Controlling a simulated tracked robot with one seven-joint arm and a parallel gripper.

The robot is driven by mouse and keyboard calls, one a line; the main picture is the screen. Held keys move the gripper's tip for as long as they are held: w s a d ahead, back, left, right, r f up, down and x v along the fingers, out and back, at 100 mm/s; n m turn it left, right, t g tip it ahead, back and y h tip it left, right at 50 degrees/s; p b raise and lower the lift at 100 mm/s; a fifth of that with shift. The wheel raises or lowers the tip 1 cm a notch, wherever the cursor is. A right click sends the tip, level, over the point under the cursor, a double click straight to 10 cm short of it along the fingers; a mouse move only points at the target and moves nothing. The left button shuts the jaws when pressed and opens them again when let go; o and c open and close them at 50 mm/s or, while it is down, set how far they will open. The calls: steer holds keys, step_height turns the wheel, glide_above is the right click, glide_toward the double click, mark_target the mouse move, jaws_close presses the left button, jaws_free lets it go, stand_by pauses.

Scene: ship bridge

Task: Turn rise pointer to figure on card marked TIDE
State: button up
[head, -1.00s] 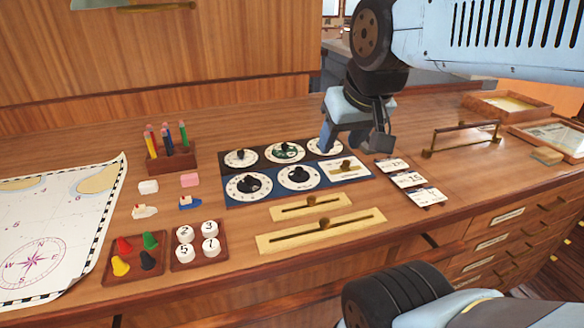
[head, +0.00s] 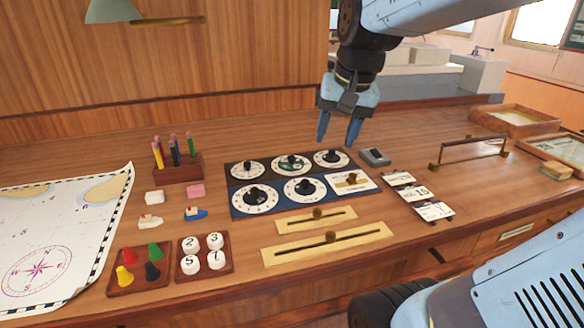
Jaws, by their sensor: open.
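A panel of dials (head: 268,183) lies on the desk, with a row of three white dials at the back. The front row has two larger dials and a small brass slider plate (head: 364,184). Which one is the rise pointer I cannot read. Three white cards lie right of the panel: a back card (head: 398,179), a middle card (head: 414,194) and a front card (head: 434,211). Their titles are too small to read. My gripper (head: 338,141) is open and empty, above and behind the back right dial.
A small grey block (head: 375,157) sits right of the panel. Two brass slider plates (head: 330,246) lie in front. Left are a pencil holder (head: 178,168), small blocks, peg trays (head: 140,285) and a chart (head: 50,240). A brass-railed stand (head: 470,148) is at right.

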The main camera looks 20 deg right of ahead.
steer(key=w+d+f+m+g+y, duration=0.2)
steer(key=w+m+g, duration=0.15)
steer(key=w, duration=0.55)
steer(key=m+g+y, duration=0.1)
steer(key=m, duration=0.4)
glide_toward(306, 181)
steer(key=x, duration=0.8)
steer(key=shift+w, duration=0.15)
steer(key=shift+c, duration=0.2)
jaws_close()
